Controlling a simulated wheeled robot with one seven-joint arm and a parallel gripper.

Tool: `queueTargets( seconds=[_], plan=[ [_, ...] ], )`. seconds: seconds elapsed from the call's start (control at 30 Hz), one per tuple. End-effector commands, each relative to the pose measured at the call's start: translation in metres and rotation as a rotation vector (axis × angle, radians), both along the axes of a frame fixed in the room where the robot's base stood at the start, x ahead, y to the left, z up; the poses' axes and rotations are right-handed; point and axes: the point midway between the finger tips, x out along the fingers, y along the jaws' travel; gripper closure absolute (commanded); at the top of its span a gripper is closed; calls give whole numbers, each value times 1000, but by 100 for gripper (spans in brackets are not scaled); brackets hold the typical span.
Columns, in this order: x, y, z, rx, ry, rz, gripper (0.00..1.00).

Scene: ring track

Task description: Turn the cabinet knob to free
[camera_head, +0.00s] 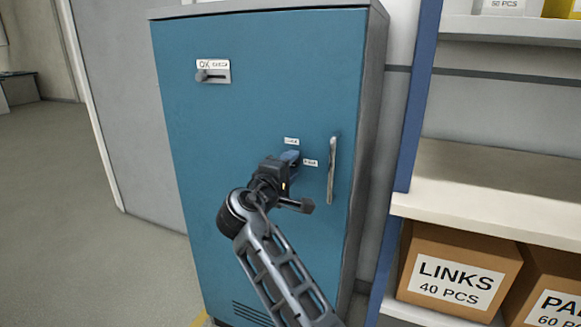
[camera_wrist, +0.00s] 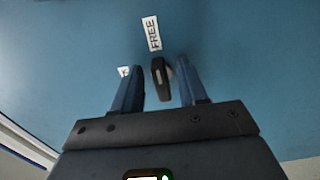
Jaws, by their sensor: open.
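The blue cabinet (camera_head: 230,130) stands ahead. My gripper (camera_head: 291,157) is at its door, left of the handle, and hides the knob in the head view. In the wrist view the dark, elongated knob (camera_wrist: 161,80) lies between my two open fingers, with a gap on the left and a smaller one on the right. Its long axis points roughly toward the FREE label (camera_wrist: 151,33). A second label (camera_wrist: 123,71) is partly hidden by the left finger. In the head view, one small label (camera_head: 291,141) is above my fingers and another (camera_head: 310,162) to their right.
A vertical metal handle (camera_head: 332,170) is close to the right of my gripper. A small latch (camera_head: 212,74) with a label is at the door's upper left. Shelves with a LINKS box (camera_head: 455,275) stand at right. Open floor (camera_head: 60,200) lies at left.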

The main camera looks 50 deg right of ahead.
Motion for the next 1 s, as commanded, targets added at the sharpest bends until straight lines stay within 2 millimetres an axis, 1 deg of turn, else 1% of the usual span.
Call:
queueTargets(
  seconds=[0.3, 0.4, 0.5, 0.63, 1.0],
  plan=[
    [-16, 46, -1, 0, 1, 4, 57],
    [-20, 59, -1, 0, 0, 3, 57],
    [-24, 66, -1, 0, 1, 1, 57],
    [-25, 70, -1, 0, 1, 0, 57],
    [-25, 70, -1, 0, 0, 0, 57]
  ],
)
